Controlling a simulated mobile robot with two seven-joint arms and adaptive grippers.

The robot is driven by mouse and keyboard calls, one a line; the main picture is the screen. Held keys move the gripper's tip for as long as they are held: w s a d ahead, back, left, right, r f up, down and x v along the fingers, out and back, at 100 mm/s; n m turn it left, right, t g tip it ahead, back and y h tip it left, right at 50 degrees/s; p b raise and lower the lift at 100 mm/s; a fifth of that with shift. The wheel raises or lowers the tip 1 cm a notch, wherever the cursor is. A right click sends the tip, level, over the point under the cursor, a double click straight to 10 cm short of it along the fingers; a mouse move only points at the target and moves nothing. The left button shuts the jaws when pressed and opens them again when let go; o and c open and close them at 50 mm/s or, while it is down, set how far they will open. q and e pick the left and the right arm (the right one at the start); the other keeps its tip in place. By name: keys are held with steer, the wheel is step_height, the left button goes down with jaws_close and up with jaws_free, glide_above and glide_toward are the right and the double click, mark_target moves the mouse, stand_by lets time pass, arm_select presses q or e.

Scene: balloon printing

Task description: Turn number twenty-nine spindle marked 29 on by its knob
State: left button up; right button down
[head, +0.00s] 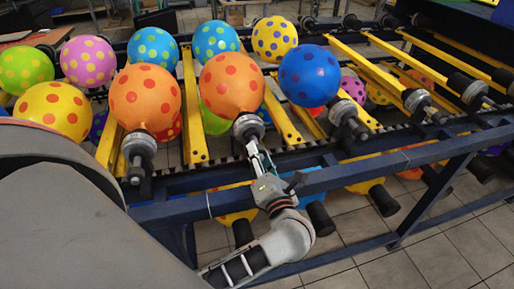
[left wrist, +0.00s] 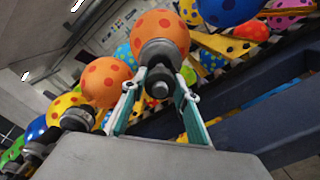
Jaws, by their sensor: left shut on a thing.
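A dark grey spindle with a ringed collar (head: 249,127) stands below an orange balloon with red dots (head: 231,84). My left gripper (head: 256,151) is shut on the knob at the near end of this spindle. In the left wrist view, the fingers of my left gripper (left wrist: 158,94) lie on both sides of the dark knob (left wrist: 158,84), below the orange balloon (left wrist: 160,29). No number is readable on the spindle, so I cannot tell whether it is marked 29. My right gripper is not in view.
A similar spindle (head: 138,147) under another orange balloon (head: 145,98) is to the left, and one (head: 343,110) by a blue balloon (head: 309,76) is to the right. Yellow bars (head: 193,105) separate the spindles. A dark blue rail (head: 355,172) runs across the front, near my left wrist.

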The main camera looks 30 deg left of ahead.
arm_select(q)
steer(key=m+p, duration=0.3)
steer(key=p, duration=0.1)
steer(key=shift+r, duration=0.15)
steer(key=shift+m+p, duration=0.3)
steer(key=shift+m, duration=0.2)
steer(key=shift+m+p, duration=0.65)
steer(key=shift+m, duration=0.35)
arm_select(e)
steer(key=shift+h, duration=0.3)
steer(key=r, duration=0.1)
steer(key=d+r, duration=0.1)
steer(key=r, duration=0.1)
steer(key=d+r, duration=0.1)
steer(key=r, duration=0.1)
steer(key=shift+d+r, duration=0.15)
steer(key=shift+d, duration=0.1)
arm_select(q)
steer(key=shift+f, duration=0.2)
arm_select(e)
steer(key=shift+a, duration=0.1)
arm_select(q)
steer(key=o, duration=1.1)
